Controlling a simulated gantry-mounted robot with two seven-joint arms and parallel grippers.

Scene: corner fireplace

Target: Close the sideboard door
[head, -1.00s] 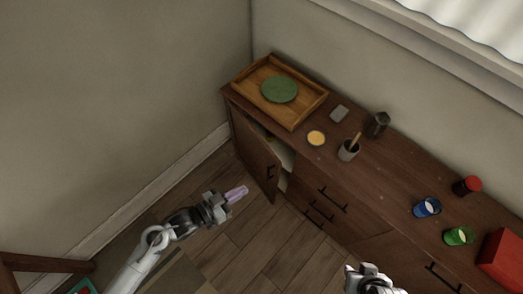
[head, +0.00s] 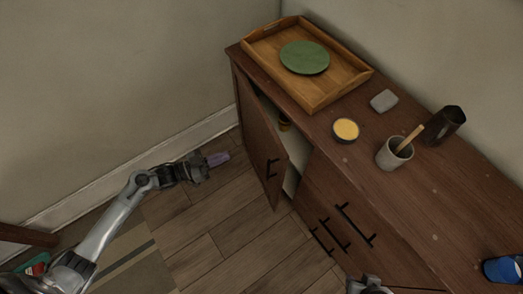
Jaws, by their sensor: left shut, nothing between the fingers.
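The sideboard (head: 390,195) is dark brown wood and runs along the right wall. Its far-left door (head: 258,142) stands partly open, with a black handle on its outer face.
On the sideboard top are a wooden tray (head: 262,60) with a green plate (head: 305,57), a yellow-filled bowl (head: 346,130), a grey block (head: 384,101), a cup (head: 394,153), a dark pitcher (head: 445,124) and a blue cup (head: 502,269). The floor (head: 215,215) before the door is clear.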

